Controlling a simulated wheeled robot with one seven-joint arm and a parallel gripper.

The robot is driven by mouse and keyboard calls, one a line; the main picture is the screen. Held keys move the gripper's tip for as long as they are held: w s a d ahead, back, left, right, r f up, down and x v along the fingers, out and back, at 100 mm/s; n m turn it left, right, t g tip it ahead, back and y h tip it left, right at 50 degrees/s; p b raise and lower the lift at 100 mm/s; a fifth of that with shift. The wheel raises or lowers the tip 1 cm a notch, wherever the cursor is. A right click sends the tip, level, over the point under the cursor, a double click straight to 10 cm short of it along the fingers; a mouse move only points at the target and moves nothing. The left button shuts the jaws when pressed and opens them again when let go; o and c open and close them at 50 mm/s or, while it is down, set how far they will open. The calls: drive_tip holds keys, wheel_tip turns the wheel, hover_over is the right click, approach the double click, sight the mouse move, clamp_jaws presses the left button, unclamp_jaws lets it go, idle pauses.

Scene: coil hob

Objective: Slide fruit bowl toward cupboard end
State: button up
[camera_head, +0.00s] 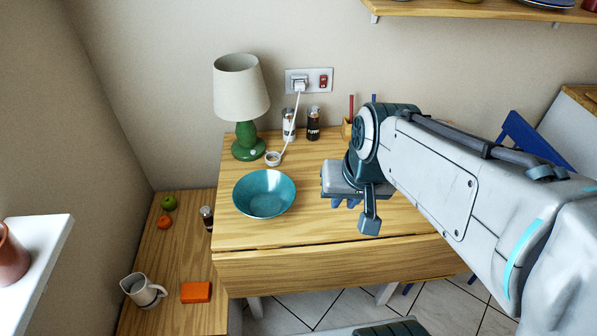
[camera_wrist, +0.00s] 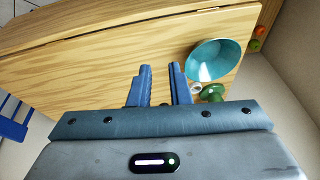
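The fruit bowl (camera_head: 264,194) is teal and looks empty. It stands upright on the wooden table (camera_head: 330,232), near its left end. It also shows in the wrist view (camera_wrist: 216,61), right of the fingers. My gripper (camera_head: 346,203) is over the table to the right of the bowl, apart from it, with its fingers pointing down. In the wrist view its two blue fingers (camera_wrist: 160,69) stand apart with only table between them. My arm hides the right part of the table.
A green lamp (camera_head: 249,143) stands behind the bowl, with a small white ring-shaped item (camera_head: 273,158), shakers (camera_head: 313,124) and a cord nearby. Left of the table is a lower wooden top (camera_head: 178,262) with fruit, a dark-capped jar, a jug (camera_head: 143,291) and an orange block (camera_head: 196,292).

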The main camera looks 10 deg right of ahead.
sight(283, 202)
drive_tip(key=w+a+f+m+t+y+b, duration=0.2)
drive_tip(key=w+a+f+m+t+b, duration=0.1)
drive_tip(key=w+f+b, duration=0.9)
drive_tip(key=a+m+b, duration=0.1)
drive_tip(key=a+b, duration=0.1)
drive_tip(key=b, duration=0.3)
drive_tip(key=shift+f+m+y, duration=0.15)
drive_tip(key=shift+m+y, duration=0.25)
drive_tip(key=shift+w, duration=0.1)
drive_tip(key=b+x, duration=0.3)
drive_tip(key=x, duration=1)
drive_tip(key=shift+w+a+f+b, duration=0.1)
drive_tip(key=shift+w+f+b, duration=0.1)
drive_tip(key=shift+f+b, duration=0.2)
drive_tip(key=shift+r, duration=0.1)
clamp_jaws()
